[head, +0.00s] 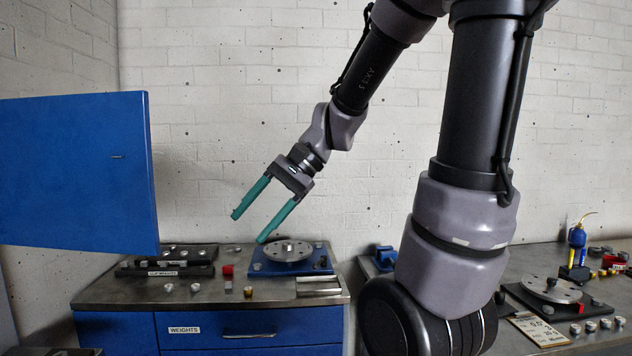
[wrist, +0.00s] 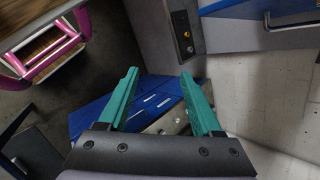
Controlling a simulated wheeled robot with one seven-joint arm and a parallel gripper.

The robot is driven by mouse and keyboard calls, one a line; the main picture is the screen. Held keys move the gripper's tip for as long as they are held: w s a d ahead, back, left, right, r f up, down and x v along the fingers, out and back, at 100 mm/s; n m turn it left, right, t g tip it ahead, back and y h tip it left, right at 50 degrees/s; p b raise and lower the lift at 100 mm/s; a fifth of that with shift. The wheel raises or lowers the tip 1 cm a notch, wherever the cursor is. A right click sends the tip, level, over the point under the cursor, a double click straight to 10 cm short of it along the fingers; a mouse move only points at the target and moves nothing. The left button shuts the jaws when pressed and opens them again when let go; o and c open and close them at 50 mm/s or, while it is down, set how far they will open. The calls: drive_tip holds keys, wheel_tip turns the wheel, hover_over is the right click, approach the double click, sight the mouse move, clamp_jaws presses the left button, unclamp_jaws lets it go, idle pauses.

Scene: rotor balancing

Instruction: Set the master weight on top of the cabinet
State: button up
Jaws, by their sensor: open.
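My gripper (head: 249,227) is open and empty, with green fingers angled down to the left, in the air above the blue cabinet (head: 180,345). The wrist view shows its fingers apart (wrist: 160,73) with nothing between them. The cabinet has a steel top, and its drawer is labelled "WEIGHTS". Small silver weights (head: 195,287) and a brass one (head: 248,292) stand on the top near its front. A black rack (head: 170,270) at the back left holds more silver pieces. I cannot tell which piece is the master weight.
A disc rotor (head: 288,251) on a blue base and a small steel tray (head: 318,287) occupy the top's right side. A large blue panel (head: 75,170) juts in at left. The right bench (head: 480,342) carries another rotor (head: 550,290).

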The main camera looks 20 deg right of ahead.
drive_tip(key=s+d+r+n+t+h, duration=0.2)
drive_tip(key=d+r+t+h, duration=0.4)
drive_tip(key=d, duration=0.4)
drive_tip(key=shift+s+d+r+n+h, duration=0.3)
drive_tip(key=shift+s+d+n, duration=0.1)
drive_tip(key=shift+n, duration=0.2)
